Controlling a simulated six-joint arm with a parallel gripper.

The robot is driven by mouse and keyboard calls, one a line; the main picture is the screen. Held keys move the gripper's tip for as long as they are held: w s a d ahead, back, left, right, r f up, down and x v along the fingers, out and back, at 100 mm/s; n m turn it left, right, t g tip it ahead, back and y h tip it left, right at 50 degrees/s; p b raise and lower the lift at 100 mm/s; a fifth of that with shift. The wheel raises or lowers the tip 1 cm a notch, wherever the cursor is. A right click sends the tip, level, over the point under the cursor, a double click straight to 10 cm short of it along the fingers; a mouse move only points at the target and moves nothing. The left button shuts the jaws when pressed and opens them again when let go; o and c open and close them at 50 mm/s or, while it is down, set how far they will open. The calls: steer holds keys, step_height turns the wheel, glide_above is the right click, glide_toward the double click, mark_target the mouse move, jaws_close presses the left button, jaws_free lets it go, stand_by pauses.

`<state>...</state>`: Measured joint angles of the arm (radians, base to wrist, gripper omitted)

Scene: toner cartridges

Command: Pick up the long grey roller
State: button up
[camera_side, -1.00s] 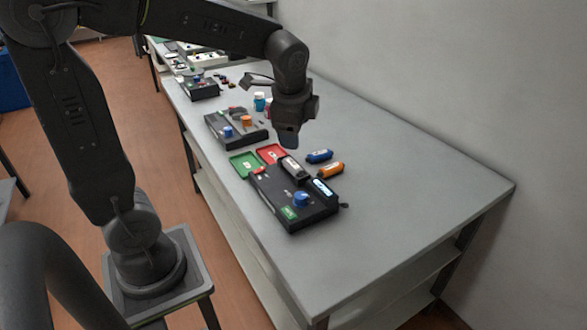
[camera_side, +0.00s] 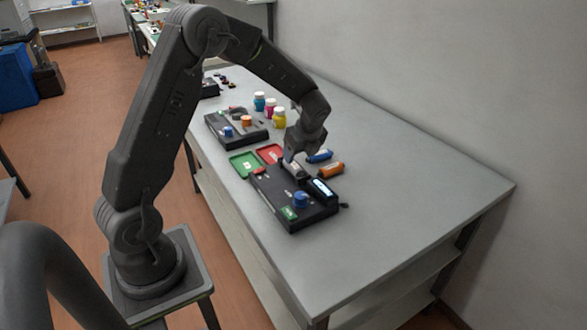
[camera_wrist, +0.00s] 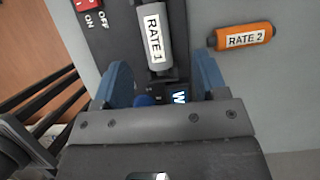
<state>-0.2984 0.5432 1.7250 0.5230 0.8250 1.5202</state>
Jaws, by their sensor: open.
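The long grey roller (camera_wrist: 153,35), labelled RATE 1, sits on the black device (camera_side: 292,214). In the side view the roller (camera_side: 302,171) is partly hidden by my gripper (camera_side: 296,156), which hangs just above the device's far end. In the wrist view my gripper (camera_wrist: 160,64) has its two blue fingers spread wide, one on either side of the roller's lower end. The fingers look apart from the roller, with nothing held between them. I cannot tell their exact height above it.
An orange roller (camera_wrist: 243,37) labelled RATE 2 lies right of the device. Green (camera_side: 238,158) and red (camera_side: 262,149) trays lie beyond the device, and bottles (camera_side: 279,118) stand farther back. The table's right side is clear.

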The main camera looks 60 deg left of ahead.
mark_target(294, 164)
steer(key=shift+s+x, duration=0.15)
steer(key=shift+x, duration=1.45)
steer(key=shift+s+x, duration=0.1)
steer(key=shift+x, duration=1.45)
steer(key=shift+d, duration=0.1)
steer(key=c, duration=1)
